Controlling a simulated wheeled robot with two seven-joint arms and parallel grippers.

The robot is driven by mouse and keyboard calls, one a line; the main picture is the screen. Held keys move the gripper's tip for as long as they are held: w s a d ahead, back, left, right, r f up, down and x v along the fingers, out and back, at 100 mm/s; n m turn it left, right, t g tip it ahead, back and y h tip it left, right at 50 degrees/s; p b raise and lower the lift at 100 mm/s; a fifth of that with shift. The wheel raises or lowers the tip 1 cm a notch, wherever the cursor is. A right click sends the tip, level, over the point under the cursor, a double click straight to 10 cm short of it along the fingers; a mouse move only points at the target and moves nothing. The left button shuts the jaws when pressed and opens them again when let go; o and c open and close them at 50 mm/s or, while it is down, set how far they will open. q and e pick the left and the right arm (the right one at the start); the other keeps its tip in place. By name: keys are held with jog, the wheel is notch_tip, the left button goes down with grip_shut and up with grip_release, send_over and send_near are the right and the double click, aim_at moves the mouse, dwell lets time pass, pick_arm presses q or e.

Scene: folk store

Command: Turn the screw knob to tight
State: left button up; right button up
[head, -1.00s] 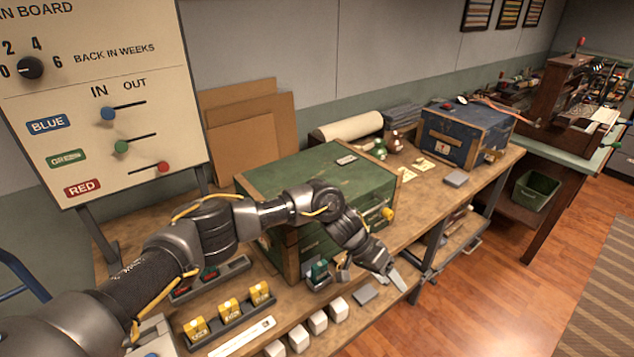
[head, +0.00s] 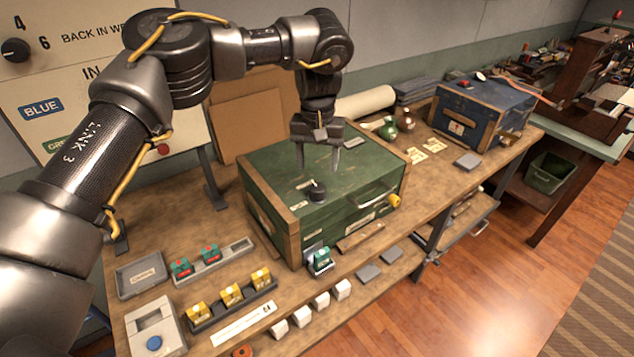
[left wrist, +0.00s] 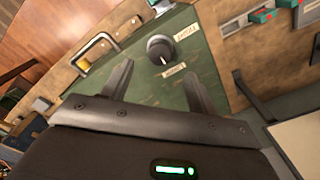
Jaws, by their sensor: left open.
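The black screw knob (head: 317,191) stands on the top of the green wooden box (head: 270,172), towards its near left part. It also shows in the left wrist view (left wrist: 160,48), with a light pointer line and two small pale labels (left wrist: 187,32) beside it, too small to read surely. My left gripper (head: 318,164) points down above the box, open and empty. Its two fingertips are apart from the knob, a little above it in the head view. In the left wrist view the knob shows beyond the gap between the fingers (left wrist: 158,75). My right gripper is out of view.
The box has a metal handle (head: 376,197) and a yellow knob (head: 394,201) in front. Yellow blocks (head: 231,294), white cubes (head: 321,300) and grey trays crowd the bench before it. A blue box (head: 480,110) stands farther right. A sign board is at left.

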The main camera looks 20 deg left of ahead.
aim_at(317, 186)
pick_arm(q)
jog(key=f, duration=0.3)
jog(key=shift+w+f+p, duration=0.3)
jog(key=shift+f+p, duration=0.1)
notch_tip(317, 186, down, 3)
jog(key=shift+a+r+p, duration=0.15)
jog(key=shift+r+p, duration=0.05)
jog(key=shift+p, duration=0.25)
jog(key=shift+s+f, duration=0.1)
jog(key=shift+f, duration=0.9)
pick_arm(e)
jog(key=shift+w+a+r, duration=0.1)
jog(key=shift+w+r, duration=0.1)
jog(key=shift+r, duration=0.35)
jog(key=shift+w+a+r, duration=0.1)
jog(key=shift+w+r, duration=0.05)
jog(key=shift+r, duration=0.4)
pick_arm(q)
jog(key=c, duration=1)
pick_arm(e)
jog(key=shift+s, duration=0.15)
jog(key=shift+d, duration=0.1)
